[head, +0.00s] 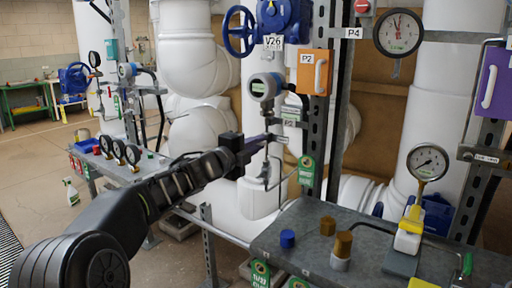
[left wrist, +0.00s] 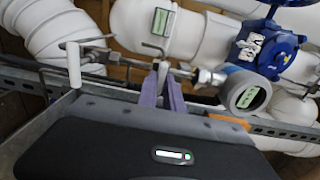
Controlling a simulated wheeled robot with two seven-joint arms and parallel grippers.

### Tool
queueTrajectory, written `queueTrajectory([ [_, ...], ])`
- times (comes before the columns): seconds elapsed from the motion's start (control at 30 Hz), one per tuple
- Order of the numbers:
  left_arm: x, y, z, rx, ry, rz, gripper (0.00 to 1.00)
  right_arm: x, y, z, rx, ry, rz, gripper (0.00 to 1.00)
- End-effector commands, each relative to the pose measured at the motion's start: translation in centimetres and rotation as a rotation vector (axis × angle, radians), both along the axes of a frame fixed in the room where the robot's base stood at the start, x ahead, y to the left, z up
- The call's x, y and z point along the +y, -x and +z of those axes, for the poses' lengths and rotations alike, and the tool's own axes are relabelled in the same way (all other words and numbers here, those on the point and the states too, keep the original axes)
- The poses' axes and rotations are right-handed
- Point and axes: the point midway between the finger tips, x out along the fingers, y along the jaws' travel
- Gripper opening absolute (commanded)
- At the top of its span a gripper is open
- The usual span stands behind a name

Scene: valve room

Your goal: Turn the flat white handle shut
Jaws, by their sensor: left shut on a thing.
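My left gripper (head: 262,143) reaches in from the left to the thin piping below the round grey gauge. The handle sits at the thin metal pipe line. In the head view the gripper and the small fittings hide most of it. My right gripper is not in view.
A grey gauge (head: 265,87) and an orange P2 box (head: 314,72) are close above the gripper. Another flat white bar (left wrist: 73,64) hangs left of the fingers. A grey bench (head: 300,235) with coloured knobs stands at front right. Large white pipes (head: 185,45) are behind.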

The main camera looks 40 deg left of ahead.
Motion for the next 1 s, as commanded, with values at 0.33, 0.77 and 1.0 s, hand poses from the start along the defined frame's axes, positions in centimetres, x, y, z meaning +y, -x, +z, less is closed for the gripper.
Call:
queueTrajectory([
  [0.33,-0.01,-0.01,-0.12,0.002,-0.022,0.000,0.00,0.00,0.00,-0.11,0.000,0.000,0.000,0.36],
  [0.77,-0.01,0.00,-0.07,0.001,-0.020,0.000,0.33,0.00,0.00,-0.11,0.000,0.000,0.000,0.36],
  [1.0,0.00,0.05,-0.03,0.001,-0.019,0.000,0.33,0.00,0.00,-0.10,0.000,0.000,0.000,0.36],
])
